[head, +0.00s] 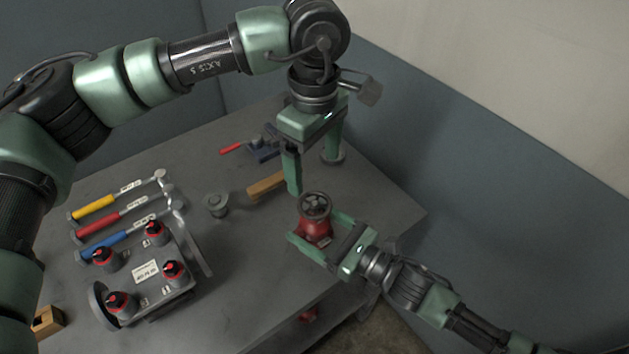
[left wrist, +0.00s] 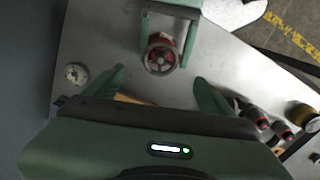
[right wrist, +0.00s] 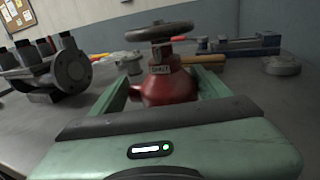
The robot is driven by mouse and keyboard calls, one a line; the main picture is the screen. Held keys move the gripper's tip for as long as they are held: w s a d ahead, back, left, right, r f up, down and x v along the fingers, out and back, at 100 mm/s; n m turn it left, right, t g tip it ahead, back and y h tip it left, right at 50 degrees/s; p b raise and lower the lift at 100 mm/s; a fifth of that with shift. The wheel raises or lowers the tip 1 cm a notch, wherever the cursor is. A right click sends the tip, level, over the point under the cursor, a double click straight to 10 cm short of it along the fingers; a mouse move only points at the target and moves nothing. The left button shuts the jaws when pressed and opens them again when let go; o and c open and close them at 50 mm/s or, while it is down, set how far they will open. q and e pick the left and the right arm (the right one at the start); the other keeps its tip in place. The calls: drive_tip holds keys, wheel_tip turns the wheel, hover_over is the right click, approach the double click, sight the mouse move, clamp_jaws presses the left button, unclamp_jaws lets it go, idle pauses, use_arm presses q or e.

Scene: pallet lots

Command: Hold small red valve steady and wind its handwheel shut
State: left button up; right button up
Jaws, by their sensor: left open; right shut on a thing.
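The small red valve (head: 316,228) stands upright near the right edge of the grey table, its dark handwheel (head: 315,204) on top. My right gripper (head: 308,234) is shut on the valve body, a finger on each side. In the right wrist view the red body (right wrist: 168,86) carries a small label, and the handwheel (right wrist: 160,32) is above it. My left gripper (head: 312,164) is open and empty, pointing down above and behind the valve. In the left wrist view the handwheel (left wrist: 160,58) lies beyond and between its open fingers (left wrist: 160,84).
A wooden-handled tool (head: 266,186), a small grey part (head: 216,205) and a blue vise (head: 264,150) are behind the valve.

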use_arm(q)
drive_tip(key=shift+r, duration=1.5)
use_arm(e)
drive_tip(key=o, duration=2.1)
drive_tip(key=shift+s, duration=0.1)
